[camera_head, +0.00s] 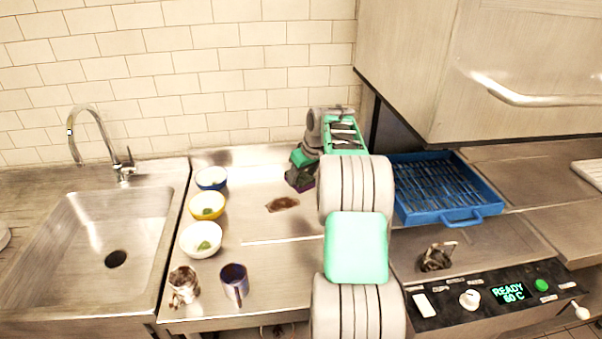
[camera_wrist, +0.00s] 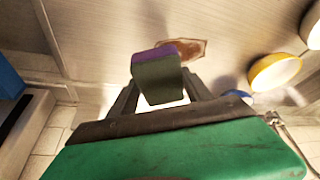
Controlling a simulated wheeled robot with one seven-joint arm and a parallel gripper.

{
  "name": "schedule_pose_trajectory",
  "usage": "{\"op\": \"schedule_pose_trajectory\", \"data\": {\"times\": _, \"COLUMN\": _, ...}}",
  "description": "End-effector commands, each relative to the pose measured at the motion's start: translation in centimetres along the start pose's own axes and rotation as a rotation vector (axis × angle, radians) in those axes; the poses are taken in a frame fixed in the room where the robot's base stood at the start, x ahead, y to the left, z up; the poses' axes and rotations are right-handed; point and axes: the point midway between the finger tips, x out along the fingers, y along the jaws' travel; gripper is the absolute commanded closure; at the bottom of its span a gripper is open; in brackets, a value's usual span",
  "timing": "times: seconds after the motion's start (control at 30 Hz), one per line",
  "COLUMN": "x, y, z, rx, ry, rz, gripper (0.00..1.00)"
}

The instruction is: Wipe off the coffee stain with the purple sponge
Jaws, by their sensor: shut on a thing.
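The brown coffee stain (camera_head: 282,204) lies on the steel counter, right of the bowls. It also shows in the wrist view (camera_wrist: 190,47), partly hidden behind the sponge. My gripper (camera_head: 301,184) is at the back of the counter, right of the stain in the head view. It is shut on the purple sponge (camera_wrist: 158,76), which has a purple layer and a dark greenish layer. In the head view a bit of purple (camera_head: 309,184) shows at the gripper's tip. Whether the sponge touches the counter is not clear.
A blue-rimmed bowl (camera_head: 211,174), a yellow bowl (camera_head: 207,214) and a white bowl (camera_head: 190,241) stand left of the stain. Two mugs, one patterned (camera_head: 184,286) and one dark blue (camera_head: 234,286), stand in front. A blue rack (camera_head: 473,216) is at right. The sink (camera_head: 85,220) is at left.

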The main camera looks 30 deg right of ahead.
Motion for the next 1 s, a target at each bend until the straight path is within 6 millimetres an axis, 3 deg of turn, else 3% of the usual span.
{"op": "schedule_pose_trajectory", "data": {"times": 0.1, "x": 1.4, "y": 0.1, "z": 0.6, "rx": 0.000, "ry": 0.001, "rz": 0.001, "gripper": 0.75}}
{"op": "schedule_pose_trajectory", "data": {"times": 0.43, "x": 1.4, "y": 0.1, "z": 0.6, "rx": 0.001, "ry": 0.001, "rz": 0.002, "gripper": 0.75}}
{"op": "schedule_pose_trajectory", "data": {"times": 0.57, "x": 0.6, "y": -1.9, "z": 0.1, "rx": -0.003, "ry": 0.002, "rz": 0.000, "gripper": 0.75}}
{"op": "schedule_pose_trajectory", "data": {"times": 0.67, "x": -0.9, "y": -5.4, "z": -0.6, "rx": -0.002, "ry": 0.001, "rz": 0.000, "gripper": 0.75}}
{"op": "schedule_pose_trajectory", "data": {"times": 0.83, "x": -4.5, "y": -14.5, "z": -0.1, "rx": 0.004, "ry": -0.002, "rz": 0.001, "gripper": 0.75}}
{"op": "schedule_pose_trajectory", "data": {"times": 1.0, "x": -8.4, "y": -24.0, "z": 3.5, "rx": 0.013, "ry": -0.001, "rz": 0.004, "gripper": 0.75}}
